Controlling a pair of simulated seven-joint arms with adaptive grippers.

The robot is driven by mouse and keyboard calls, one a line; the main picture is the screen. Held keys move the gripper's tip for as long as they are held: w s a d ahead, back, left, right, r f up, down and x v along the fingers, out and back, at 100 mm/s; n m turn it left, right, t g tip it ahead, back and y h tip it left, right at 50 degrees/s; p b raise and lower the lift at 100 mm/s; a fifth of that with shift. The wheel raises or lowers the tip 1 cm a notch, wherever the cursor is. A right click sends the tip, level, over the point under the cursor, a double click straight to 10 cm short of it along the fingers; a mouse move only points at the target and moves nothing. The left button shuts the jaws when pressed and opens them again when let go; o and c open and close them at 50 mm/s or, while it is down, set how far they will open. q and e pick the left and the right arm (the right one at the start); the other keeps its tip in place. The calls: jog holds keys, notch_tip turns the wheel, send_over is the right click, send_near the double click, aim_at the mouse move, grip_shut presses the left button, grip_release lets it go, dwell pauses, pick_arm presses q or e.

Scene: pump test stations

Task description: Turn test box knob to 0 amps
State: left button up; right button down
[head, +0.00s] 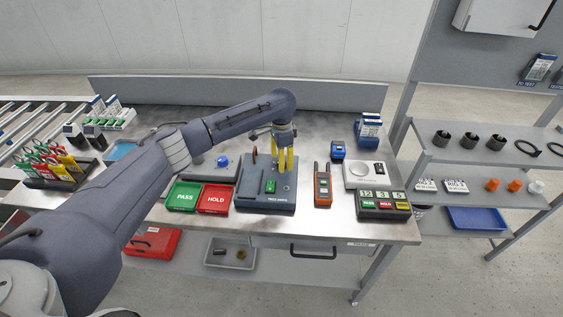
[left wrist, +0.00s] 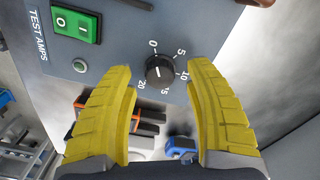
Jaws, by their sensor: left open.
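The grey-blue test box (head: 250,200) stands on the bench in the head view. Its panel (left wrist: 110,50) fills the upper left wrist view, lettered TEST AMPS. The round black knob (left wrist: 159,68) sits on it, ringed by white marks 0, 5, 10, 15 and 20. I cannot tell which mark its pointer faces. My left gripper (head: 285,162) is open above the box, pointing down. In the left wrist view its yellow fingers (left wrist: 160,74) stand on either side of the knob, with gaps. The gripper hides the knob in the head view. My right gripper is not in view.
A green switch (left wrist: 76,24) and a round green button (left wrist: 79,66) are on the panel. Green PASS (head: 183,196) and red HOLD (head: 214,199) trays lie left of the box. An orange meter (head: 322,188) and a scale (head: 369,174) stand to the right.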

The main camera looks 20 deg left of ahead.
pick_arm(q)
notch_tip(320, 180, up, 11)
dwell(0.4)
jog(key=shift+a+f, duration=0.1)
dwell(0.3)
